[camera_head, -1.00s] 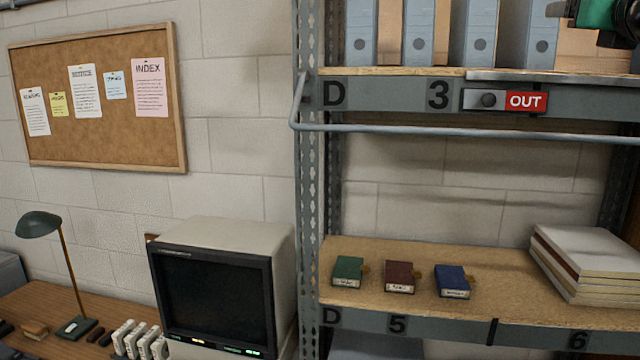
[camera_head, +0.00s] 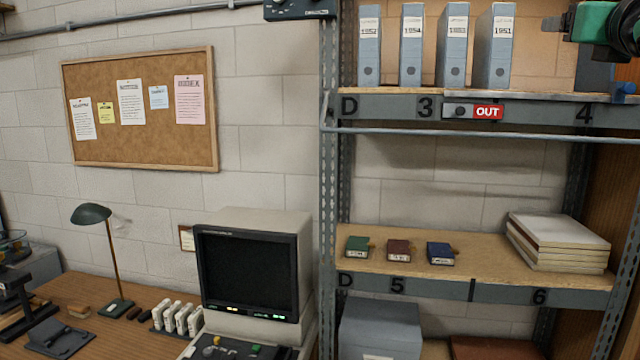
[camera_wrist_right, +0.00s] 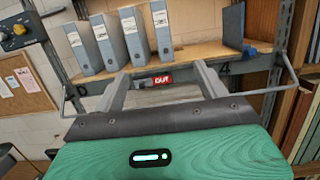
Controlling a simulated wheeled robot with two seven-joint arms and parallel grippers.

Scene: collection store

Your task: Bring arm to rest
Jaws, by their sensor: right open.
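My right gripper (camera_wrist_right: 162,78) shows in the right wrist view with its two grey fingers apart and nothing between them. Its fingers point toward the upper shelf (camera_wrist_right: 185,72), where binders stand behind them; I cannot tell the exact gap. In the head view, part of my green right arm end is at the top right corner, in front of the upper shelf, cut off by the picture edge. My left gripper is not in view.
Grey binders (camera_head: 452,45) stand on the upper shelf, above a red OUT sign (camera_head: 488,113) and a rail (camera_head: 450,133). Three small boxes, green (camera_head: 357,247), dark red (camera_head: 399,250) and blue (camera_head: 440,253), sit on the lower shelf. A monitor (camera_head: 247,270) stands on the desk.

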